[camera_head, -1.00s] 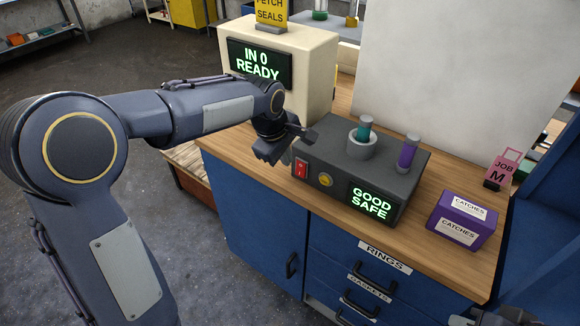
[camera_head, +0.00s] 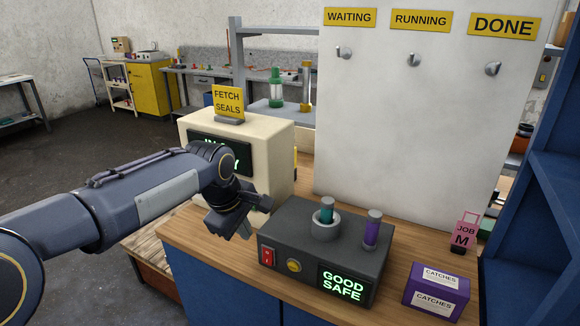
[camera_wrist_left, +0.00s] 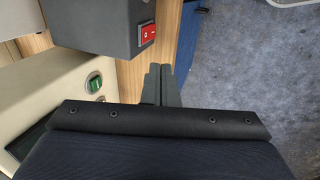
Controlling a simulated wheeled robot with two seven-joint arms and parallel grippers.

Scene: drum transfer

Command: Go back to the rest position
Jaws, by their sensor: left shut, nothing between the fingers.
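My left gripper (camera_head: 240,226) is shut and empty, just left of the dark grey test box (camera_head: 300,232) on the wooden bench. In the left wrist view its fingers (camera_wrist_left: 160,82) are together, below the box's red switch (camera_wrist_left: 148,34) and apart from it. The box shows a green "GOOD SAFE" display (camera_head: 342,283), a yellow button (camera_head: 293,266) and the same red switch at its front left. A teal-topped cylinder (camera_head: 327,207) stands in the grey ring on top, with a purple cylinder (camera_head: 372,230) beside it. My right gripper is not in view.
A cream machine (camera_head: 262,150) with a "FETCH SEALS" sign stands behind my left arm, partly hiding its display. A white board (camera_head: 410,130) with hooks rises behind.

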